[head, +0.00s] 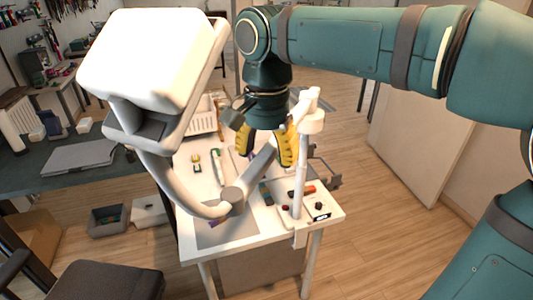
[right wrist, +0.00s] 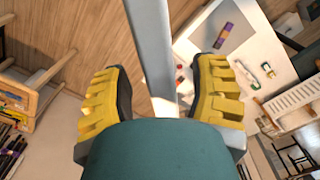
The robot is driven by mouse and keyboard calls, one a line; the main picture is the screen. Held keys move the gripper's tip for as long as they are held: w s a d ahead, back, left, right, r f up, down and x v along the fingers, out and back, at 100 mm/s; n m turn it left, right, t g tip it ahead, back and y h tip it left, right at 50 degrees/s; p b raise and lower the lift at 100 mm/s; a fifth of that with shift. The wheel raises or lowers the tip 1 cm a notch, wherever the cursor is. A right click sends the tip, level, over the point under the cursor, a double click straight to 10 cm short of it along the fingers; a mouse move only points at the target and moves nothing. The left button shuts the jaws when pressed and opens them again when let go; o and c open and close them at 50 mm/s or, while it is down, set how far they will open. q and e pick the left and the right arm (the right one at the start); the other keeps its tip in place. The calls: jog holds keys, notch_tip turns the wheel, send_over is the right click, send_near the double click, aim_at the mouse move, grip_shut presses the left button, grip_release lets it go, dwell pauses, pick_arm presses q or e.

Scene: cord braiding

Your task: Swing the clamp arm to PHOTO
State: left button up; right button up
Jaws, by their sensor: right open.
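The clamp arm is a jointed arm on a white post (head: 298,185) at the table's right front edge. Its grey link (head: 262,163) runs from near the post's top down left to a round elbow joint (head: 233,195). From there a curved white neck rises to a big white head (head: 150,55) at the upper left. My right gripper (head: 266,155) points down over the grey link, open, with yellow fingers apart. In the right wrist view a grey bar (right wrist: 150,45) passes between the fingers; I cannot tell whether they touch it. No PHOTO mark is readable. My left gripper is out of view.
The white table (head: 245,245) carries a grey mat, a white basket (head: 203,120), small tools and a panel with knobs (head: 318,208) beside the post. A dark workbench stands at left, a chair (head: 105,280) at lower left. Floor at right is clear.

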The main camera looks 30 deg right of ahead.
grip_shut()
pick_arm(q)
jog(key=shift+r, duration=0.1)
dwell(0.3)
